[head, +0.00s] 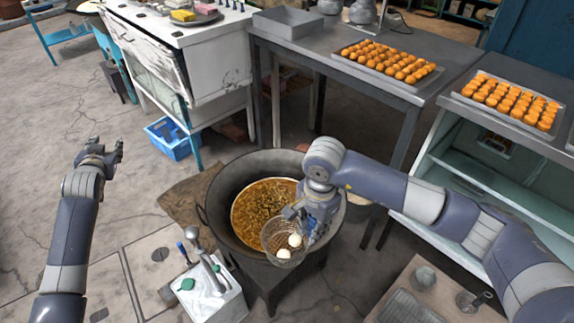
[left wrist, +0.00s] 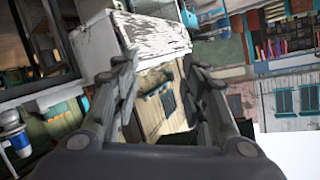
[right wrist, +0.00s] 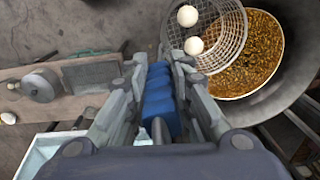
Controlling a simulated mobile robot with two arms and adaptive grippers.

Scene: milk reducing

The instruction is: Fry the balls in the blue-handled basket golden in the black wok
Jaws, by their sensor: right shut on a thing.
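The black wok (head: 228,172) stands on a dark stand, with bubbling golden-brown oil (head: 258,203) in it. My right gripper (head: 308,212) is shut on the blue handle (right wrist: 158,100). The wire basket (head: 275,236) is at the near right side of the wok, overlapping the oil in view; whether it touches the oil is unclear. Two pale white balls (head: 290,246) lie in the basket and show in the right wrist view (right wrist: 190,32). My left gripper (head: 104,148) is open and empty, over the floor left of the wok.
Trays of orange balls (head: 388,60) (head: 508,100) sit on the steel table and the cabinet at right. A white box (head: 215,300) with tools stands near left of the wok. A wooden board (head: 395,300) with metalware is near right.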

